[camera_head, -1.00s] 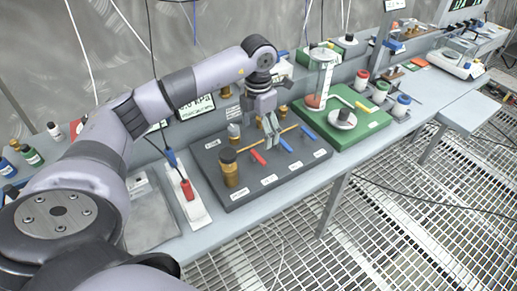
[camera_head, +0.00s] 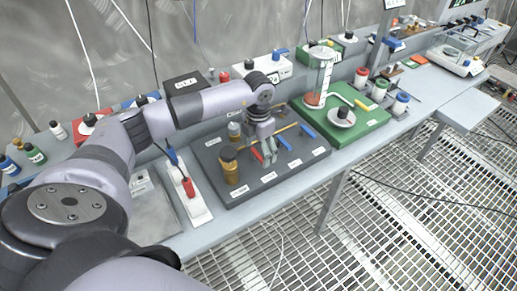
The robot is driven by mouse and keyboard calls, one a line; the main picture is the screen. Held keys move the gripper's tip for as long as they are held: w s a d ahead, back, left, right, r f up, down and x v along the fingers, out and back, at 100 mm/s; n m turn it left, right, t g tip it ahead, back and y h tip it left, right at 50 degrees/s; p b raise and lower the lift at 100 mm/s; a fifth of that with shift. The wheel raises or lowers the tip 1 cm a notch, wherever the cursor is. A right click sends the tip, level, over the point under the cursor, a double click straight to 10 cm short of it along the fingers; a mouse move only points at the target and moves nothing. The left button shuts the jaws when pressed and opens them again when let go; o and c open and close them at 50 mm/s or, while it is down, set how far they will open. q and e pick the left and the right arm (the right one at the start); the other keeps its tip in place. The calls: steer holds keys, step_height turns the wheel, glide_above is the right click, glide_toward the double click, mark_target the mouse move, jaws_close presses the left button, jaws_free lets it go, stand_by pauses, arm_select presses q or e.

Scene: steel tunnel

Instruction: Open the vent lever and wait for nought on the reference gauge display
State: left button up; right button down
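A dark grey valve board (camera_head: 235,196) lies on the bench with a brass fitting (camera_head: 230,167) at its left end. It carries a red lever (camera_head: 256,154) and two blue levers, one in the middle (camera_head: 285,143) and one to the right (camera_head: 308,131). The labels are too small to read, so I cannot tell which is the vent lever. My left gripper (camera_head: 268,156) points down beside the red lever, its fingertips close to it; contact and finger gap are unclear. No gauge reading is visible; my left arm covers the area behind the board. My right gripper is not in view.
A green board (camera_head: 372,122) with a clear cylinder (camera_head: 320,75) stands right of the valve board. A white strip with a red-handled probe (camera_head: 188,187) lies to its left. Several small jars stand at the far left. Open grating floor lies in front of the bench.

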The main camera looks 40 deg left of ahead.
arm_select(q)
steer(key=c, duration=0.9)
steer(key=shift+f+m+b, duration=0.2)
steer(key=shift+m+b, duration=0.2)
steer(key=shift+b, duration=0.3)
steer(key=shift+s+r+m+b, duration=0.1)
steer(key=shift+m+b, duration=0.2)
steer(key=shift+m, duration=0.1)
steer(key=o, duration=0.9)
steer(key=shift+o, duration=1.2)
steer(key=shift+s+a+r, duration=0.1)
steer(key=shift+s, duration=0.1)
steer(key=shift+w, duration=0.1)
